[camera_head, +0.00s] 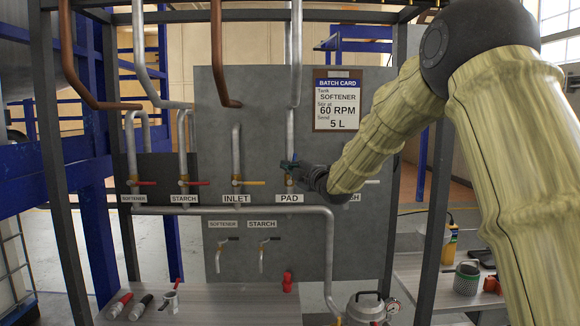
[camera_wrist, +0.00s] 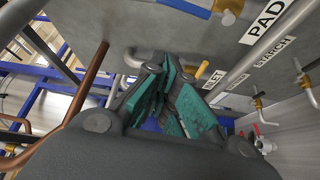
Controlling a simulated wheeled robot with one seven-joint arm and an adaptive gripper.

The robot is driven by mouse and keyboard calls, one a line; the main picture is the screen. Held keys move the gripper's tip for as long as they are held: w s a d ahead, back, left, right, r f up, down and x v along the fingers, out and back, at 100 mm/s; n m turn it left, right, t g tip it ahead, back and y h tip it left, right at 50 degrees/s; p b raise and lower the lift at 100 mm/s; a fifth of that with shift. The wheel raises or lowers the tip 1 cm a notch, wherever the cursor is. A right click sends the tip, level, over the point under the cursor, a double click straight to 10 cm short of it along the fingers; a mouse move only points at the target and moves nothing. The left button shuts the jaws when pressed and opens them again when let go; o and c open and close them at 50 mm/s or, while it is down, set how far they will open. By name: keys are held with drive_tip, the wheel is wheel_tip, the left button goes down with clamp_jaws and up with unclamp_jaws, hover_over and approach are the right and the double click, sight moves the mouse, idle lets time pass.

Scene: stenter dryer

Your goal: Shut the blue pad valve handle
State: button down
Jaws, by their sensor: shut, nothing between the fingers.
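The blue pad valve handle (camera_wrist: 185,6) shows at the top edge of the wrist view, running from a brass valve body (camera_wrist: 229,17) beside the PAD label (camera_wrist: 268,20). It appears to point up along its pipe, not crosswise like the yellow handle. In the head view my gripper (camera_head: 291,167) is in front of the pad pipe, just above the PAD label (camera_head: 290,198), and largely hides the handle. My gripper's teal fingers (camera_wrist: 172,92) are shut and empty. In the wrist view they are below the blue handle in the picture; contact is not visible.
The yellow-handled INLET valve (camera_head: 250,183) is just left of the pad valve. Red-handled STARCH (camera_head: 197,183) and SOFTENER valves are further left. A horizontal pipe (camera_head: 180,210) runs below. A batch card (camera_head: 338,100) hangs at upper right. A workbench (camera_head: 220,305) with small items stands below.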

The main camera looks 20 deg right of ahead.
drive_tip(key=w+d+p, duration=0.1)
drive_tip(key=w+p, duration=0.6)
drive_tip(key=w, duration=0.1)
drive_tip(key=shift+w+d, duration=0.3)
drive_tip(key=shift+w, duration=0.05)
drive_tip(key=shift+f, duration=0.1)
drive_tip(key=shift+s, duration=0.1)
drive_tip(key=shift+f+b, duration=0.1)
drive_tip(key=shift+b, duration=0.3)
drive_tip(key=shift+d+m+b, duration=0.25)
drive_tip(key=shift+m+b, duration=0.05)
